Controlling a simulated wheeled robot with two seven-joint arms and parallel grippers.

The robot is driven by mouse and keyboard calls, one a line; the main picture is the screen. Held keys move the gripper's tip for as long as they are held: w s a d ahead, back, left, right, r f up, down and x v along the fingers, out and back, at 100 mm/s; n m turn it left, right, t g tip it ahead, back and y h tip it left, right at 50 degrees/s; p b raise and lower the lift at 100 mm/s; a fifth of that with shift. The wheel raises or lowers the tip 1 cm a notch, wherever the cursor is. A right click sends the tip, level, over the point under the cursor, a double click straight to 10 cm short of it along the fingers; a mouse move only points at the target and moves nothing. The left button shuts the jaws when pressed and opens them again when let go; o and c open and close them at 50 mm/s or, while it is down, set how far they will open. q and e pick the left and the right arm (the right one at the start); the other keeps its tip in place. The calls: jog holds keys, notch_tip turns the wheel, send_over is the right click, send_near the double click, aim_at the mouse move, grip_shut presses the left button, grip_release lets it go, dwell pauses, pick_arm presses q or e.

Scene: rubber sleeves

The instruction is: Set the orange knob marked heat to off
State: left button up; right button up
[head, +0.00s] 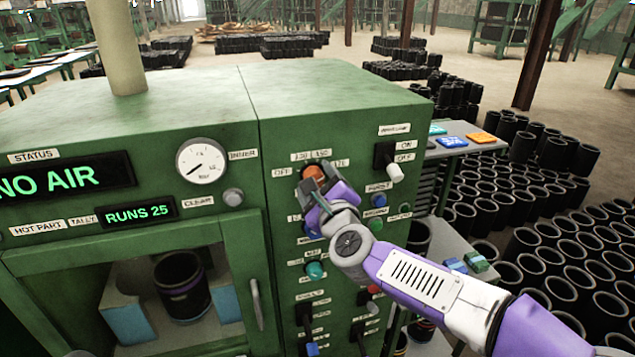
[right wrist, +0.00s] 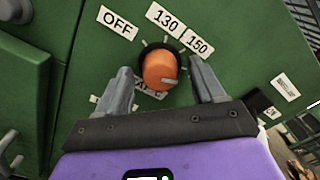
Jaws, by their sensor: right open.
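The orange knob (head: 313,172) sits high on the right part of the green panel and also shows in the right wrist view (right wrist: 158,66). An OFF label (right wrist: 118,23) is at its upper left, 130 (right wrist: 163,18) above it and 150 (right wrist: 197,43) at its upper right. A pale mark on the knob is at its lower right, away from OFF. The label below the knob is partly hidden. My right gripper (right wrist: 160,72) is open, with one finger on each side of the knob and gaps visible. My left gripper is not in view.
A black switch with a white tip (head: 392,165) stands right of the knob, beside ON and OFF labels. Blue and green buttons (head: 378,201) lie below it. A gauge (head: 202,161) and a door handle (head: 257,303) are to the left. Black sleeves (head: 555,153) stand on the floor at right.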

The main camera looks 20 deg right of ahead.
jog(key=c, duration=1)
jog(key=shift+c, duration=0.2)
